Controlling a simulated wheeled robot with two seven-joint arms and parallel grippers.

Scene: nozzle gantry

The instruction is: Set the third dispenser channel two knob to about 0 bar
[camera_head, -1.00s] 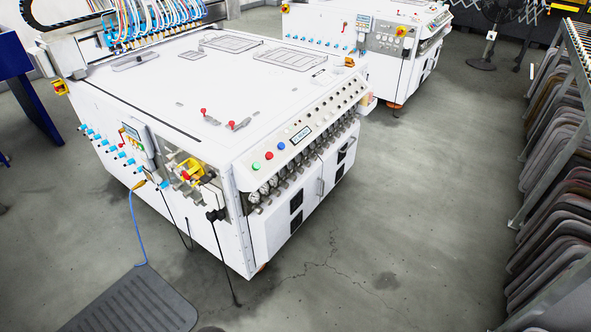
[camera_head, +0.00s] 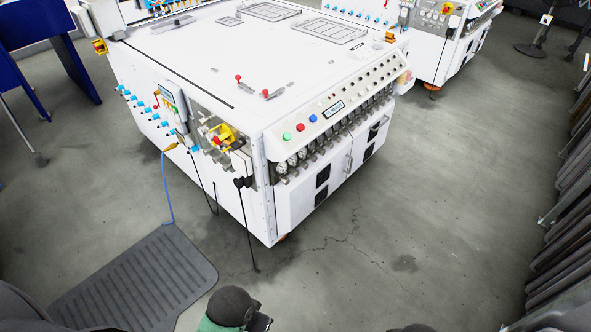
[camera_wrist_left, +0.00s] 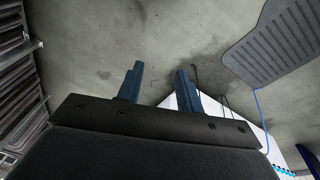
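The white gantry machine (camera_head: 240,70) stands ahead in the head view. Its sloped front panel carries a row of small dark knobs (camera_head: 365,84), with a row of round gauges (camera_head: 292,160) and fittings below it. They are too small to read labels, pressures or which one is the third dispenser channel two knob. In the left wrist view my left gripper (camera_wrist_left: 158,76) has two blue fingers spread apart, with nothing between them. It is over the floor, away from the panel. My right gripper is not in view.
Green, red and blue buttons (camera_head: 311,119) and a small display sit on the panel. A dark mat (camera_head: 135,280) lies at the lower left. A second white machine (camera_head: 445,50) stands behind; dark stacked panels (camera_head: 565,215) line the right. Floor before the machine is clear.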

